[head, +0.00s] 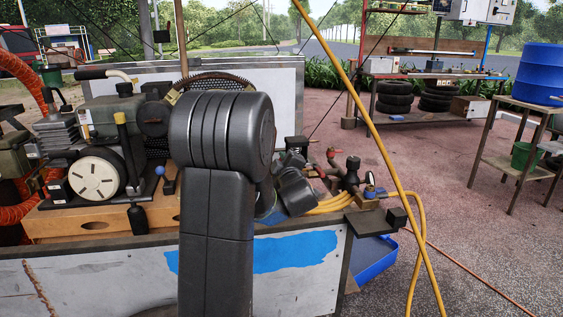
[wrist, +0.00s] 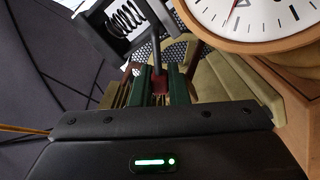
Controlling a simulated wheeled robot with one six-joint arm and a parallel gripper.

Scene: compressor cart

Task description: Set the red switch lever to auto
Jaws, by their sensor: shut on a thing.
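In the wrist view my gripper (wrist: 159,86) has its two green fingers closed on a small dark red piece (wrist: 159,80), which I take to be the red switch lever. A grey rod runs up from between the fingers. Most of the lever is hidden by the fingers, and no position marking such as auto can be read. In the head view my own arm covers the middle of the cart, and the fingertips and the lever are hidden behind it.
A white dial with a tan rim (wrist: 255,14) is close at the right of my fingers, and a black coil spring (wrist: 126,18) is at upper left. The compressor (head: 112,125) sits on the cart's left. A valve manifold (head: 350,175) with yellow hoses is at right.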

